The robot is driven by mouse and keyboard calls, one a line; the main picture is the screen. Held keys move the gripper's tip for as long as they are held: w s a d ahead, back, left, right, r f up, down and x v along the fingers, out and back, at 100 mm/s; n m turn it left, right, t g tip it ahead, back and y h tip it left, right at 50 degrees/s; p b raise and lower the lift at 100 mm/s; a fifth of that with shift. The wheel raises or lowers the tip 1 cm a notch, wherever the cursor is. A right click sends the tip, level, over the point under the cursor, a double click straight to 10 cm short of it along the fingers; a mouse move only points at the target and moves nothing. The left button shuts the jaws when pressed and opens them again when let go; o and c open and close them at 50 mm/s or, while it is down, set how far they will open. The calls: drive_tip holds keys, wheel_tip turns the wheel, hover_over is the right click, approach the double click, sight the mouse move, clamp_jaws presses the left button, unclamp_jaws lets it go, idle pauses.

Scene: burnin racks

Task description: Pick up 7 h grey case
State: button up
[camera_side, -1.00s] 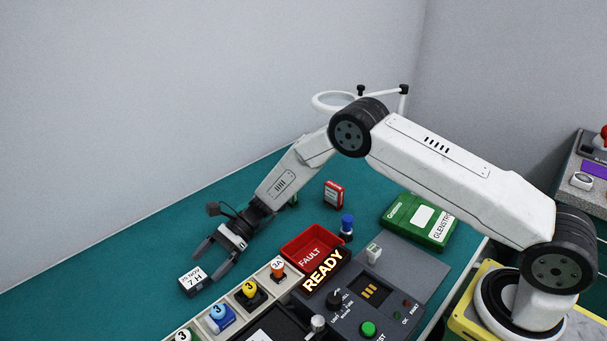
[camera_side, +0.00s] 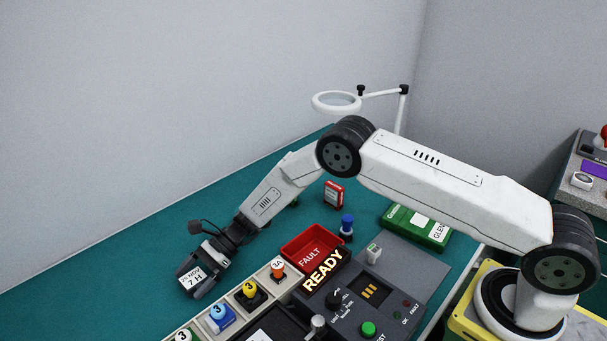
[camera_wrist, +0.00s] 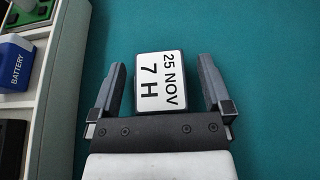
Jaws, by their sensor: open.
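The 7 h grey case (camera_side: 192,280) lies on the teal mat at the lower left of the side view, its white label reading "25 NOV 7 H". In the wrist view the case (camera_wrist: 161,81) sits between the two dark fingers, with a visible gap on each side. My gripper (camera_side: 200,278) is low over the mat and open around the case. In the wrist view my gripper (camera_wrist: 160,85) shows both fingers apart, neither clearly touching the case. The case's grey body is mostly hidden under its label and by the fingers.
A rack (camera_side: 265,272) with blue, yellow and orange-topped pieces stands just right of the case. The mat (camera_side: 120,275) left of the case is clear.

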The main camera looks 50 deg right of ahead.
drive_tip(key=c, duration=1.3)
drive_tip(key=shift+r, duration=0.15)
drive_tip(key=shift+r, duration=0.75)
drive_tip(key=s+d+r, duration=0.2)
drive_tip(key=s+r, duration=0.1)
drive_tip(key=s, duration=0.1)
drive_tip(key=s+d+r, duration=0.1)
drive_tip(key=s+r, duration=0.3)
drive_tip(key=s+d+r, duration=0.2)
drive_tip(key=s+r, duration=0.2)
drive_tip(key=shift+s+d+r, duration=0.15)
drive_tip(key=shift+s+d, duration=0.2)
drive_tip(key=shift+s, duration=0.05)
